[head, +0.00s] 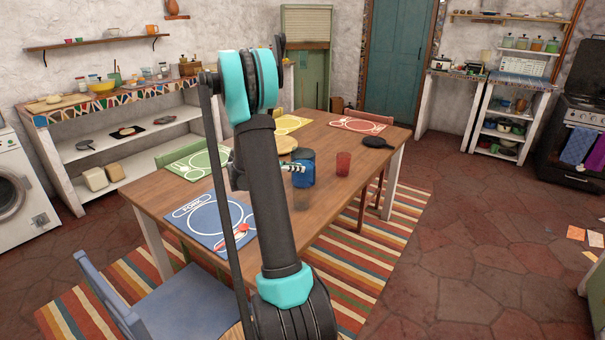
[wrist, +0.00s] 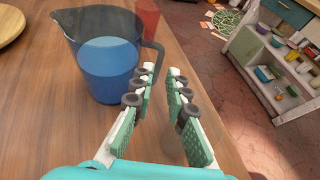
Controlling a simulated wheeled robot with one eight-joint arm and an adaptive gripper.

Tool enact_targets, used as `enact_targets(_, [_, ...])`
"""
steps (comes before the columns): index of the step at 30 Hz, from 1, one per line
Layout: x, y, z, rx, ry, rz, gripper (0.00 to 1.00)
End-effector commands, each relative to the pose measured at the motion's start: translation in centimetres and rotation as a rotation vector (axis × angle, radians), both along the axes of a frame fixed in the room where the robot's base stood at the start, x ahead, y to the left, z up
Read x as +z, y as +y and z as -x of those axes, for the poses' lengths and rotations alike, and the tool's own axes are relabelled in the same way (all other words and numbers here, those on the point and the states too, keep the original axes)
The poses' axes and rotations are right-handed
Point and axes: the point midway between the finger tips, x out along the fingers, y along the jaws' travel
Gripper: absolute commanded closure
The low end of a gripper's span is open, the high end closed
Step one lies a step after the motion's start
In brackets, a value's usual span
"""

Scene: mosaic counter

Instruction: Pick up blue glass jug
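The blue glass jug (wrist: 98,60) stands upright on the wooden table, with its spout to the left and its dark handle to the right in the wrist view. In the head view the jug (head: 304,172) is partly hidden by my arm and gripper. My gripper (wrist: 176,78) is open, its two green-padded fingers apart. The handle's lower part shows close beside the left finger; I cannot tell whether they touch. Nothing opaque is between the fingers, though a faint clear shape, perhaps a glass, shows near the right finger.
A red glass (head: 343,163) stands right of the jug, and it shows behind the jug in the wrist view (wrist: 148,16). A dark pan (head: 376,142) lies further right. A round wooden board (wrist: 10,24) is left of the jug. Placemats (head: 212,220) lie along the table (head: 165,203).

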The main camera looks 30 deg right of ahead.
Motion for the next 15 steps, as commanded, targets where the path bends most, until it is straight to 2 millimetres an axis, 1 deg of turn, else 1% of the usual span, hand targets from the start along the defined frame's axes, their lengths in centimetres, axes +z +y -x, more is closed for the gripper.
enact_targets(1, [-0.4, -1.0, 0.1, -0.004, -0.001, 0.0, 0.85])
enact_targets(3, [-0.8, -2.1, 0.0, -0.002, 0.0, 0.0, 0.85])
enact_targets(6, [-1.3, -3.1, 0.0, -0.001, 0.0, 0.0, 0.85])
enact_targets(15, [-2.0, -4.6, 0.0, -0.001, -0.001, -0.001, 0.85])
